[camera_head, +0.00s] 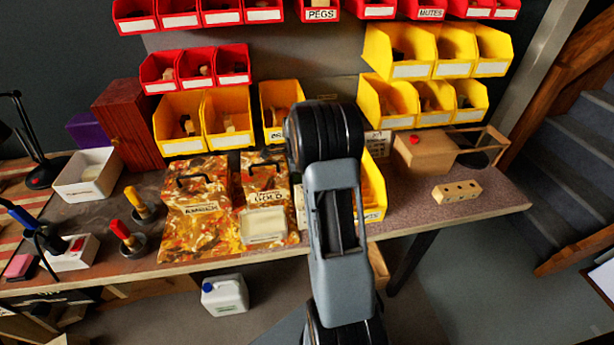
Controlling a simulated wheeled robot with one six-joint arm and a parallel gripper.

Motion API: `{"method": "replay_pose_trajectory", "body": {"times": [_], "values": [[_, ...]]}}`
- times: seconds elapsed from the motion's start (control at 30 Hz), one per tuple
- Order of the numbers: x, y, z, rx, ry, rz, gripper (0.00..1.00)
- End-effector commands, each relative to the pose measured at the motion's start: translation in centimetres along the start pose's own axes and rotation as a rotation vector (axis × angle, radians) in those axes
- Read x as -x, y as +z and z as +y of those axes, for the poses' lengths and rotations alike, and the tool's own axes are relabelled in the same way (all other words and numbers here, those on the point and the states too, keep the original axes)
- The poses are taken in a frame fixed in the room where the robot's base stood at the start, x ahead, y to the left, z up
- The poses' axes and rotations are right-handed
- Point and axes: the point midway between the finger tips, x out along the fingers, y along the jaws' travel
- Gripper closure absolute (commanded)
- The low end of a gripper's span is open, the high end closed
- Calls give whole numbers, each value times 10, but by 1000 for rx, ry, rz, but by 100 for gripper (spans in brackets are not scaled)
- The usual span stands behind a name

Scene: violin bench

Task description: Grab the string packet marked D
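I cannot make out a string packet with a readable D. A small pale card with dark marks (378,143) stands at the back of the bench, right of my arm, too small to read. A pale item (300,206) shows at the left edge of my arm, mostly hidden, and I cannot tell what it is. My dark grey arm rises through the middle of the view and covers the bench behind it. My gripper does not show, so its opening and any hold are hidden.
Marbled boxes labelled AMBER (196,225) and GOLD (262,180) stand left of my arm, with a cream tray (264,226) in front. A yellow bin (373,187) is close on the right. A drilled wooden block (457,190) lies farther right, with bare bench around it.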

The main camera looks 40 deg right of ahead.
Motion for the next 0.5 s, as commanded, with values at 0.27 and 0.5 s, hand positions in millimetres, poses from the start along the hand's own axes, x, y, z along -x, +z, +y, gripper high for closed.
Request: {"method": "replay_pose_trajectory", "body": {"times": [0.27,0.5], "values": [[0,0,0,0,0,0,100],[0,0,0,0,0,0,100]]}}
